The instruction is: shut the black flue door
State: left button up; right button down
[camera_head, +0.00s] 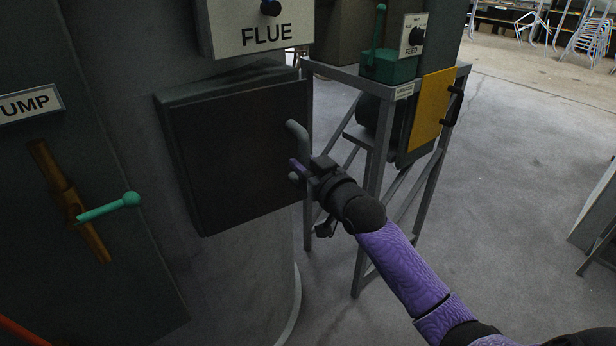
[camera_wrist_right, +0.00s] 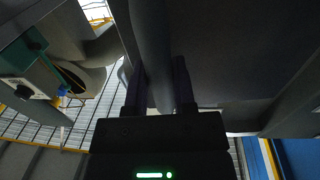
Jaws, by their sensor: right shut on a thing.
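The black flue door (camera_head: 235,150) is a dark square panel below the white FLUE sign (camera_head: 262,32), in the middle left of the head view. It sits on its frame and looks nearly flush; I cannot tell if a gap is left. A grey bar handle (camera_head: 297,131) stands at its right edge. My right gripper (camera_head: 300,170) is shut on the lower part of this handle. In the right wrist view the handle (camera_wrist_right: 152,50) runs between the two dark fingers, with the door's dark face (camera_wrist_right: 230,50) behind. My left gripper is not in view.
A grey metal stand (camera_head: 375,150) with a green box (camera_head: 392,66) and a yellow panel (camera_head: 432,108) stands just right of the door. A green-knobbed lever (camera_head: 108,207) is at the left. Open floor (camera_head: 510,180) lies to the right.

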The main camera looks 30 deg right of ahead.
jog(key=shift+w+d, duration=0.25)
jog(key=shift+w, duration=0.5)
jog(key=shift+w+b, duration=0.1)
jog(key=shift+b, duration=0.2)
jog(key=shift+w, duration=0.15)
jog(key=shift+c, duration=1.8)
grip_release()
jog(key=shift+w+d, duration=0.1)
